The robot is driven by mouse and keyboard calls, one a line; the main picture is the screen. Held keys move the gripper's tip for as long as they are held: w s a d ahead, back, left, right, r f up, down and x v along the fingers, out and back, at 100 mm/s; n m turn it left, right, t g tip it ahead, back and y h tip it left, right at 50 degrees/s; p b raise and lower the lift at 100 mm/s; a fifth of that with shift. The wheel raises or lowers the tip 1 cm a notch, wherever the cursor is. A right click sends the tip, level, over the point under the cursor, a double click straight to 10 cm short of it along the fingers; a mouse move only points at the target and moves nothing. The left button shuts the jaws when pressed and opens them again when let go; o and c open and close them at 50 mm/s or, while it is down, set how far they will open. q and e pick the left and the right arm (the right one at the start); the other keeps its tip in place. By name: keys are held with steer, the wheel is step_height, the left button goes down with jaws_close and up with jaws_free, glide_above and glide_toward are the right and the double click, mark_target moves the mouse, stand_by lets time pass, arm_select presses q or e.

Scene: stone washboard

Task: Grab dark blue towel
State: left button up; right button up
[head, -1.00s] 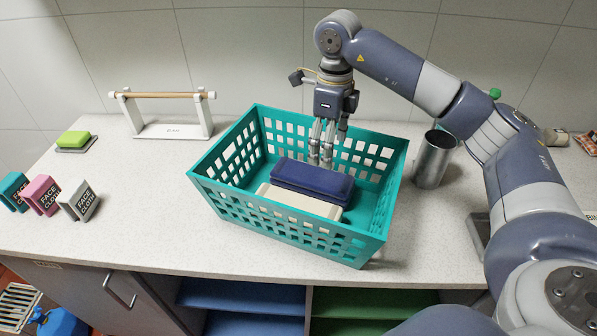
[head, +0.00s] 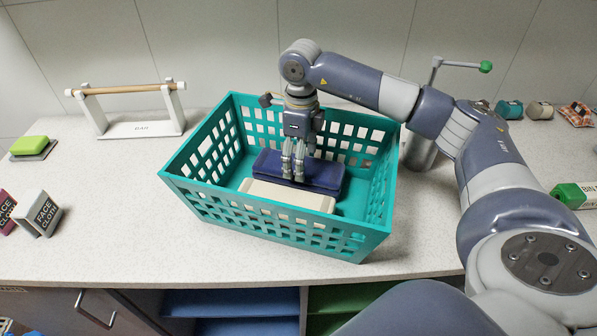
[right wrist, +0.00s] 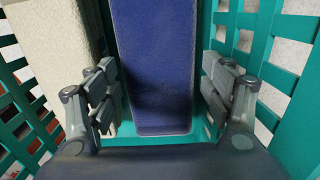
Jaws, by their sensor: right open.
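The dark blue towel (head: 322,173) lies folded inside the teal basket (head: 200,192), behind a cream towel (head: 285,195). In the right wrist view the dark blue towel (right wrist: 153,65) runs up the middle, with the cream towel (right wrist: 50,60) along its left. My right gripper (head: 294,175) points down into the basket over the dark blue towel. In the right wrist view my right gripper (right wrist: 160,95) is open, with one finger on each side of the towel's near end. I cannot tell whether the fingers touch it. My left gripper is not in view.
A metal cylinder (head: 420,150) stands right of the basket, behind my arm. A white stand with a wooden bar (head: 130,110) is at the back left. A green block (head: 30,146) and face cloth signs (head: 44,214) are at the left. The basket's walls surround my gripper.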

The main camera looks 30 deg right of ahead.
steer(key=f+p, duration=0.1)
steer(key=f, duration=0.3)
steer(key=shift+a+f+p, duration=0.2)
steer(key=shift+f+p, duration=0.05)
steer(key=shift+p, duration=0.15)
steer(key=shift+f, duration=0.2)
steer(key=shift+w, duration=0.1)
steer(key=c, duration=0.8)
steer(key=shift+c, duration=0.7)
steer(key=shift+r, duration=0.15)
